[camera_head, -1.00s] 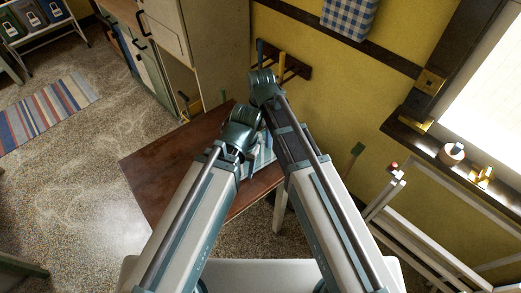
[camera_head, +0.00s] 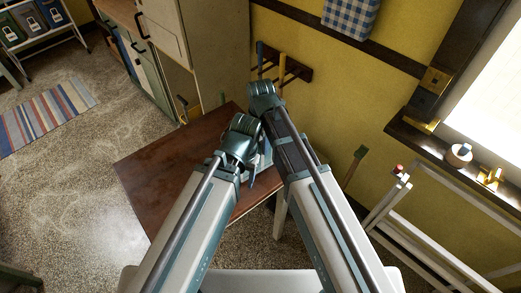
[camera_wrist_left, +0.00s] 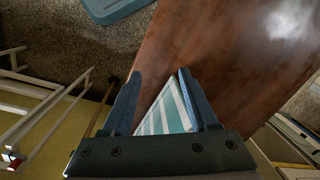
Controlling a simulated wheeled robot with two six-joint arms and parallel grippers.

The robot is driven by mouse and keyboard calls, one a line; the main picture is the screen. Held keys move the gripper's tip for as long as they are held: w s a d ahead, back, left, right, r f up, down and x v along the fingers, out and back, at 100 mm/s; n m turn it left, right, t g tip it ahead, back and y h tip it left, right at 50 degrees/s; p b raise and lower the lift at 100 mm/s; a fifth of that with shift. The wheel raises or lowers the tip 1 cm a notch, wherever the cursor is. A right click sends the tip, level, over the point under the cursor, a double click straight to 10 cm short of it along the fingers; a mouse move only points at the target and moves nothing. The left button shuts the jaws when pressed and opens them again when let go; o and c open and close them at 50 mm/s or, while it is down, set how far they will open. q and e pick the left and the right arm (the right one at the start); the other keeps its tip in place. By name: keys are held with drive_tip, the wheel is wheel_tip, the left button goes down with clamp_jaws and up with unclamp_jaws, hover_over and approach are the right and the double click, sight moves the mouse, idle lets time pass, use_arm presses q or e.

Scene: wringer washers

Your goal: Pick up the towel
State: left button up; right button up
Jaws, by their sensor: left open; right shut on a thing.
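The towel (camera_wrist_left: 164,113), striped light blue and white, shows in the left wrist view between and beyond my left fingers. Only a corner of it is seen, against the brown table (camera_wrist_left: 220,45). My left gripper (camera_wrist_left: 160,85) is open, its fingers spread on either side of the visible cloth. My right gripper (camera_head: 264,154) is between the two forearms in the head view, close to my left wrist, over the table. It is shut on the towel; the grip itself is mostly hidden by my arms.
The table's left part (camera_head: 165,170) is bare. A wall rack (camera_head: 285,67) and a cabinet (camera_head: 205,65) stand behind it. A white frame (camera_head: 420,205) is at the right, below the window ledge (camera_head: 440,150). Open floor (camera_head: 65,190) lies to the left.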

clamp_jaws()
drive_tip(key=shift+r, duration=0.15)
wheel_tip(320, 180, up, 10)
drive_tip(key=p, duration=1)
drive_tip(key=shift+f, duration=0.2)
